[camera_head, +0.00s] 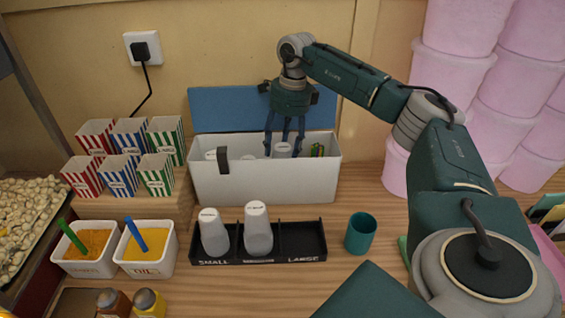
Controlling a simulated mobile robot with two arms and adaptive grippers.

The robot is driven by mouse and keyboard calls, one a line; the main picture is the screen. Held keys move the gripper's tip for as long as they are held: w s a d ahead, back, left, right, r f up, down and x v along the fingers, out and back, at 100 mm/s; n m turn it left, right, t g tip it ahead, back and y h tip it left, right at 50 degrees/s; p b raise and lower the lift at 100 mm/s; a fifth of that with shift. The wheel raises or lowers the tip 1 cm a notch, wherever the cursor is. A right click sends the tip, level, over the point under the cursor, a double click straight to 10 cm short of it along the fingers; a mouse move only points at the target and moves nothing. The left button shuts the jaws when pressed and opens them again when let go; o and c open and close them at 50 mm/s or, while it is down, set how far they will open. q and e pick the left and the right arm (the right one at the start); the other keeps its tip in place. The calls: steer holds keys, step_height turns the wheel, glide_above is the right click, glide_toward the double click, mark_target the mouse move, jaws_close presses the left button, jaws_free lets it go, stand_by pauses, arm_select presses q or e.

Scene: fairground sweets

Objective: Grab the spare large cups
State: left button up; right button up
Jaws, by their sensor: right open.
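A white box (262,182) stands against the wall with its blue lid (248,107) open behind it. Inside, whitish round cup tops show, one of them (283,149) under my right gripper (284,143). The gripper points down with its dark fingers spread and their tips reaching past the box's rim around that cup top; I cannot tell whether they touch it. A black tray (290,255) in front has sections marked SMALL and LARGE. White upturned cup stacks stand in the left (213,232) and middle (258,229) sections; the LARGE section is empty. My left gripper is not in view.
A teal cup (360,233) stands right of the tray. Striped cartons (122,150) stand on a wooden step at left, above two tubs (146,266) with scoops. Pink buckets (447,80) are stacked at right. Two bottles (147,302) stand at front left.

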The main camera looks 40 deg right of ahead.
steer(key=shift+f, duration=0.8)
steer(key=c, duration=1.2)
steer(key=shift+r, duration=0.15)
steer(key=shift+c, duration=0.2)
